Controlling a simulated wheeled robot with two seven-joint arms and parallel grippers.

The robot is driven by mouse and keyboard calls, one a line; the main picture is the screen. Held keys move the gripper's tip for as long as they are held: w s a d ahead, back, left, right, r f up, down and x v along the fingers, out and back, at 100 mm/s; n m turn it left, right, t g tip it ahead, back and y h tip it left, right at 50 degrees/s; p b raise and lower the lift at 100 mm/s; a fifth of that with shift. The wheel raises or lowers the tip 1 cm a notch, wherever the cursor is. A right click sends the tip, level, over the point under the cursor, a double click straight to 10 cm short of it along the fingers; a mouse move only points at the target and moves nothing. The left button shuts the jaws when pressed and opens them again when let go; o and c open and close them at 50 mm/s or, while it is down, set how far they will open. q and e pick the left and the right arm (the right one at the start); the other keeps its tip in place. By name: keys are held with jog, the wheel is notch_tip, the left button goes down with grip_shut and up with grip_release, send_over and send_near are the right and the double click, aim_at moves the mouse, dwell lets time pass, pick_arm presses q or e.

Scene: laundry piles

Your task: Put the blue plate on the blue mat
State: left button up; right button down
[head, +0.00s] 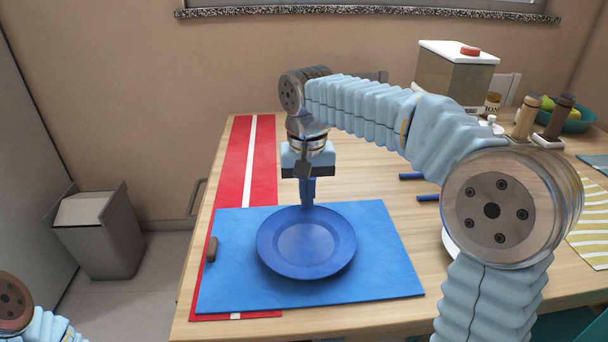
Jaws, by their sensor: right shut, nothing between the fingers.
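The blue plate (306,243) lies flat on the blue mat (377,277), with mat showing on all sides of it. My right gripper (307,204) points down at the plate's far rim, its blue fingers shut with nothing held. The fingertips overlap the rim in the picture, and I cannot tell whether they touch it. Part of my left arm (14,305) shows at the lower left corner; its gripper is outside the picture.
A red runner (262,167) with a white stripe lies partly under the mat. A small brown object (211,249) rests at the mat's left edge. A canister (454,77), grinders (559,115) and a fruit bowl (577,120) stand at the back right. A bin (105,239) stands left of the table.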

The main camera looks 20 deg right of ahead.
jog(key=w+d, duration=0.1)
jog(key=w, duration=0.2)
jog(key=w+d, duration=0.1)
jog(key=w, duration=0.3)
jog(key=w+d, duration=0.1)
jog(key=w, duration=0.3)
jog(key=shift+w+d+r, duration=0.1)
jog(key=shift+w, duration=0.1)
